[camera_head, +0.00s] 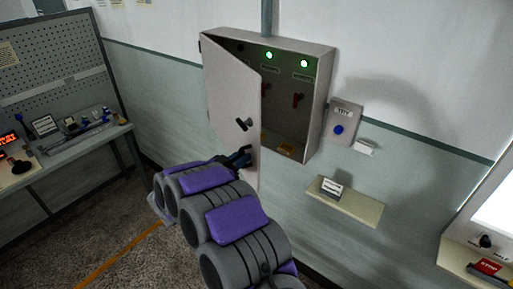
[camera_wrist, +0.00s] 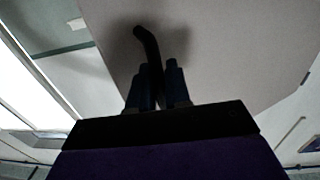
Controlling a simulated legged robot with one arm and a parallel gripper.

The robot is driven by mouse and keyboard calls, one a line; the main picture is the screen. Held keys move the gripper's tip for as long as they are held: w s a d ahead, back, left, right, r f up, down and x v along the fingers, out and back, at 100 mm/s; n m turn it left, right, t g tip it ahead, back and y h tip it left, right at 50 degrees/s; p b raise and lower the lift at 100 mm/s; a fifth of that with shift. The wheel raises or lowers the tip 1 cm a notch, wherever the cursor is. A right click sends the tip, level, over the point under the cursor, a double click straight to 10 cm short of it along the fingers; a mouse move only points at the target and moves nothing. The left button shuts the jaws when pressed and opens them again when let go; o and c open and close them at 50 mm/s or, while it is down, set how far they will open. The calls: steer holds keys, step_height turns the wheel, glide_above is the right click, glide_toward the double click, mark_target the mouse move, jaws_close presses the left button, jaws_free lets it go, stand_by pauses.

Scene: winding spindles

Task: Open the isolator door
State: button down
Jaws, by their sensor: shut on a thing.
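The isolator door (camera_head: 232,95) is a grey panel hinged on the left side of a wall cabinet (camera_head: 318,100). It stands partly open, showing the cabinet's inside with red switches (camera_head: 297,99) and green lamps. A black fitting (camera_head: 243,124) sits near the door's free edge. My gripper (camera_head: 240,157) is at the door's lower free edge, below that fitting. In the wrist view, a dark curved door handle (camera_wrist: 147,45) runs down between the two fingers of my gripper (camera_wrist: 153,78), which are shut on it. The fingers hide the handle's lower part.
A grey box with a blue button (camera_head: 338,129) is on the wall right of the cabinet. A small shelf (camera_head: 345,203) with a label juts out below.

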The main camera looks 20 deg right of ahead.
steer(key=a+p, duration=0.4)
steer(key=a, duration=1.3)
steer(key=shift+w+a, duration=0.25)
steer(key=shift+w, duration=0.1)
steer(key=c, duration=1.3)
jaws_free()
steer(key=shift+w, duration=0.1)
steer(key=b+v, duration=0.1)
steer(key=v, duration=1.6)
steer(key=shift+a+b, duration=0.2)
steer(key=shift+b, duration=0.15)
